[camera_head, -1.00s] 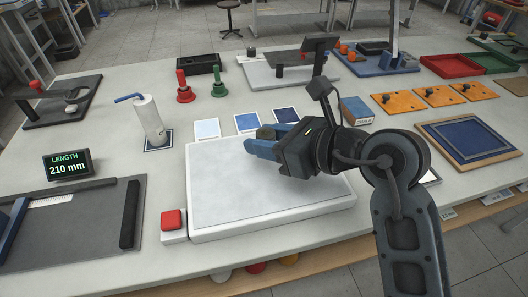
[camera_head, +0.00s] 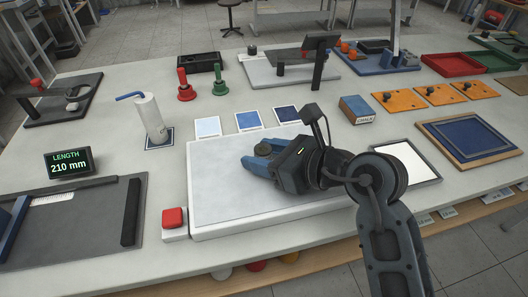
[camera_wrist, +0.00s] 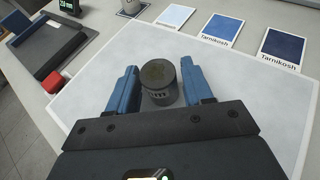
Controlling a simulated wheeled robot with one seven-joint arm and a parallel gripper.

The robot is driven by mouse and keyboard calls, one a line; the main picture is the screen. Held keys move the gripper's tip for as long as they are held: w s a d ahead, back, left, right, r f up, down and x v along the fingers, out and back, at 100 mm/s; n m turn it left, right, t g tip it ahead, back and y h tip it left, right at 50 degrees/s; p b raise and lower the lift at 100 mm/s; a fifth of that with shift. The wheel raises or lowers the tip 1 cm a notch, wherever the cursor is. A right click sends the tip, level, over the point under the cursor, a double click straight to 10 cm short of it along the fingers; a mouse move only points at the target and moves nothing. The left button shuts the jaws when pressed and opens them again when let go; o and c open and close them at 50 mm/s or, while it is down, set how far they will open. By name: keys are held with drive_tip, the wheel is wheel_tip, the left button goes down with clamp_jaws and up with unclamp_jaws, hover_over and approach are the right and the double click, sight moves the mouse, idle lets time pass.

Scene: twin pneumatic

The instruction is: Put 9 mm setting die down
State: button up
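The 9 mm setting die is a short dark grey cylinder (camera_wrist: 160,84) with a mottled top and small pale markings on its side. It stands upright between the two blue fingers of my gripper (camera_wrist: 160,90) in the wrist view. In the head view the die (camera_head: 263,149) shows between the fingers, low over the white slab (camera_head: 222,180). Whether its underside touches the slab is hidden.
Three blue-shade cards (camera_head: 248,121) lie behind the slab. A red button (camera_head: 173,218) stands at its left, and a chalk box (camera_head: 356,110) at its back right. A white-faced panel (camera_head: 408,160) lies to the right. Most of the slab is bare.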

drive_tip(key=shift+o, duration=1.1)
drive_tip(key=shift+r, duration=0.15)
drive_tip(key=v, duration=1.2)
drive_tip(key=shift+b, duration=0.4)
drive_tip(key=shift+s, duration=0.1)
